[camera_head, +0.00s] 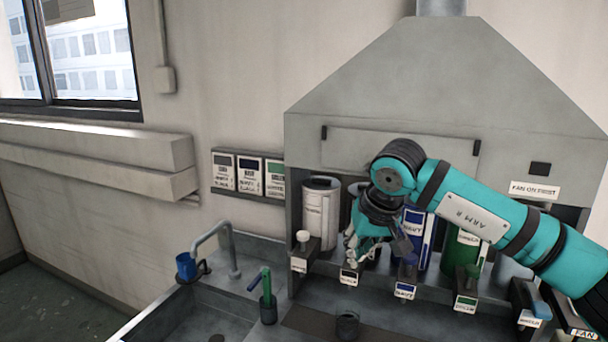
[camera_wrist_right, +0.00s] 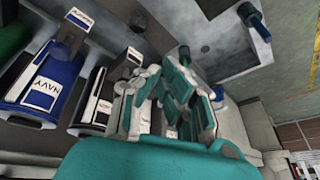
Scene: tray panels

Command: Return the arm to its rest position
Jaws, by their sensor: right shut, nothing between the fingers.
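My right arm (camera_head: 480,212), teal and marked "ARM R", reaches in from the right across the front of the hooded station. Its gripper (camera_head: 362,250) points down in front of the canisters, above the row of labelled levers. In the wrist view the gripper (camera_wrist_right: 172,92) has its teal and grey fingers together, with nothing seen between them. The navy canister (camera_head: 413,240) stands partly behind the gripper and also shows in the wrist view (camera_wrist_right: 40,88). My left arm is not in view.
A grey hood (camera_head: 440,90) overhangs the white canister (camera_head: 321,213) and green canister (camera_head: 462,255). A dark cup (camera_head: 347,326) stands below the levers.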

